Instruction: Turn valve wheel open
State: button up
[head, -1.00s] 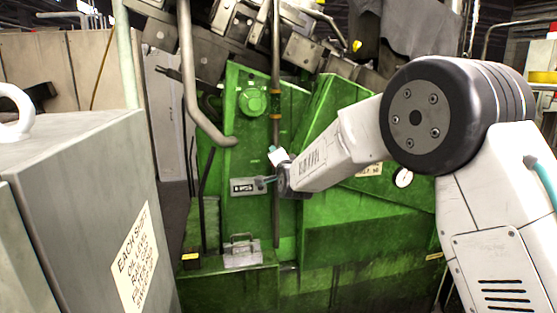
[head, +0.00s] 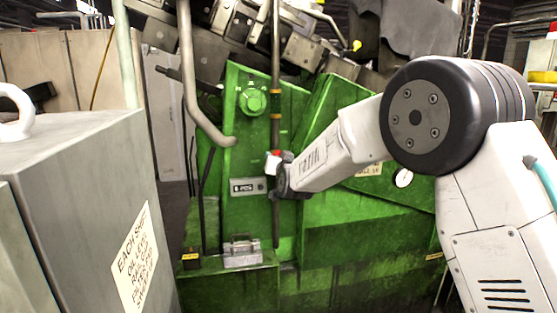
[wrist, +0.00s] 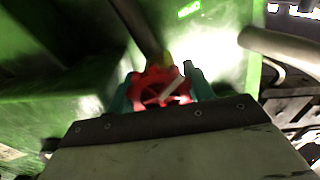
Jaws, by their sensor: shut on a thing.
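The valve wheel is a small red spoked handwheel (wrist: 157,86) at the centre of the wrist view, with a yellow part behind it and a dark pipe running up from it. In the head view only a bit of its red (head: 273,156) shows; my gripper and wrist hide the rest. My gripper (wrist: 156,92) has teal fingers on the wheel's left and right sides and is shut on it. A white bar lies across the wheel's face in the wrist view.
The green machine (head: 330,240) fills the middle. A display plate (head: 247,187) and a round green knob (head: 252,100) are close to the wheel. A bent grey pipe (head: 190,80) hangs to the left. A grey cabinet (head: 80,200) stands at front left.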

jog(key=shift+f+n, duration=0.15)
jog(key=shift+n, duration=0.25)
jog(key=o, duration=0.7)
jog(key=shift+s, duration=0.1)
jog(key=v, duration=0.7)
jog(key=shift+s, duration=0.35)
jog(key=shift+d, duration=0.15)
